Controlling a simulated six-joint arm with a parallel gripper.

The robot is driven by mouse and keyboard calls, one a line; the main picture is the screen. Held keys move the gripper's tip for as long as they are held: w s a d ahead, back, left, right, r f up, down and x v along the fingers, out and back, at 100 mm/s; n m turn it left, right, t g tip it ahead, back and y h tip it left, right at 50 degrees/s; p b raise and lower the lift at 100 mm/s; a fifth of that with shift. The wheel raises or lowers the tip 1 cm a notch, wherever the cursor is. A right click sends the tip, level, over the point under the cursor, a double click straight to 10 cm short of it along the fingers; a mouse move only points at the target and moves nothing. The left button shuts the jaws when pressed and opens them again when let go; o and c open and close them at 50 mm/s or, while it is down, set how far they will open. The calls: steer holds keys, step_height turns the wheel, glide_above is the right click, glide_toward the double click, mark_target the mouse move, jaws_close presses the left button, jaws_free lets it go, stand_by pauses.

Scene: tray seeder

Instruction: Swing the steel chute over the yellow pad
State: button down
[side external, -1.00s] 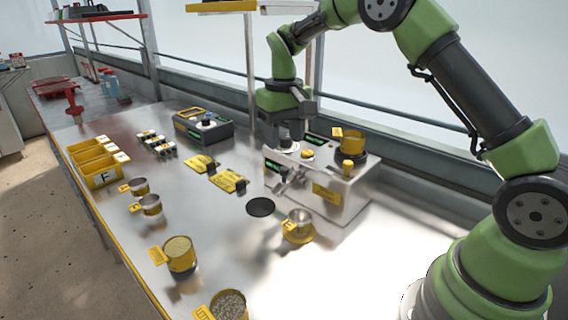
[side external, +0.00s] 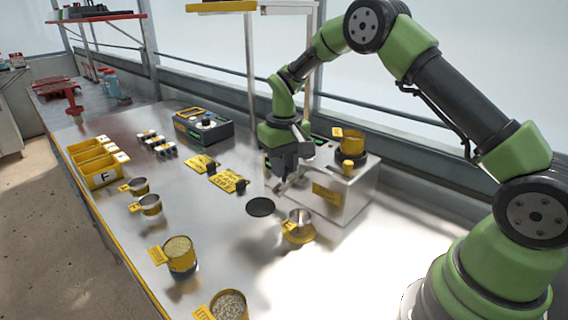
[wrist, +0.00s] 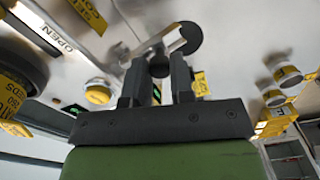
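The steel chute (side external: 284,186) sticks out from the front of the white machine, its tip toward the black disc (side external: 261,207). It also shows in the wrist view (wrist: 150,44), with a dark round knob (wrist: 160,65) on it. My gripper (side external: 284,172) is low over the chute, and its body hides part of it. In the wrist view its two fingers (wrist: 157,78) are apart, with the knob seen between their tips; I cannot tell whether they touch it. The yellow pad (side external: 304,240) lies right of the black disc, with a steel cup (side external: 299,218) on it.
Flat yellow labels (side external: 229,181) lie to the left. Yellow cups (side external: 180,257) stand near the front edge. The bench front right is clear.

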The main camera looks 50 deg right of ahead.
mark_target(300, 166)
stand_by(0.3)
steer(key=shift+s+d+r+n, duration=0.15)
steer(key=shift+s+n, duration=0.35)
steer(key=shift+n, duration=0.95)
steer(key=shift+s+d+f+n, duration=0.1)
steer(key=shift+s+d+n, duration=0.35)
steer(key=shift+n, duration=0.95)
steer(key=shift+s+d+r+n, duration=0.1)
steer(key=shift+s+n, duration=0.5)
steer(key=shift+n, duration=0.85)
steer(key=c, duration=1)
jaws_free()
step_height(300, 166, up, 10)
steer(key=shift+f, duration=0.1)
steer(key=shift+s, duration=0.1)
